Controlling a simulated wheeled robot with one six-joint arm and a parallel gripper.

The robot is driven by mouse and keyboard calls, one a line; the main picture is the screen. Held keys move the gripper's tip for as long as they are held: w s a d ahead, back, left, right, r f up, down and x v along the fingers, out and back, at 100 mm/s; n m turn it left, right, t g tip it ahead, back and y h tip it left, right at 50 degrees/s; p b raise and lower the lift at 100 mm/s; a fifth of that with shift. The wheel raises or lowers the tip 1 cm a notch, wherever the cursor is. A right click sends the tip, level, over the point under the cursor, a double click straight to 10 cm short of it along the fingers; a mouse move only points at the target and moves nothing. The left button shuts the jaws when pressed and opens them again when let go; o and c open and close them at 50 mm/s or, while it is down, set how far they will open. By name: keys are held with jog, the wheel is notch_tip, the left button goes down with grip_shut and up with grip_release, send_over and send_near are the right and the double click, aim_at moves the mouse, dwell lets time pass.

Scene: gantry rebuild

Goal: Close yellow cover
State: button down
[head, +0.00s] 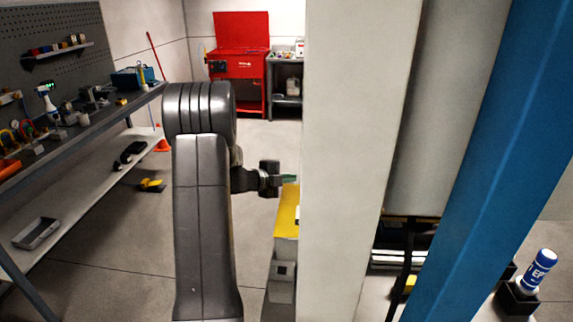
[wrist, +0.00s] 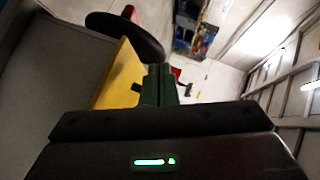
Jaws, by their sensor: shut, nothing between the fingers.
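The yellow cover (head: 287,212) is a flat panel beside the tall pale column, which cuts off its right side in the head view. In the wrist view the yellow cover (wrist: 118,78) shows as a slanted panel just left of my fingers. My gripper (head: 289,179) is at the far upper edge of the cover in the head view. Its green fingers (wrist: 158,84) are together with nothing between them in the wrist view. They are very close to the cover; I cannot tell whether they touch it. How far the cover stands open is unclear.
The pale column (head: 345,160) and blue post (head: 490,150) block the right. A grey box (head: 282,272) is below the cover. A dark disc (wrist: 125,36) lies beyond the cover in the wrist view. A workbench (head: 85,130) stands left; the floor between is mostly clear.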

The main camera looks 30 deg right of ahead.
jog(key=shift+f+y, duration=0.4)
jog(key=shift+f, duration=0.5)
jog(key=shift+d+r, duration=0.1)
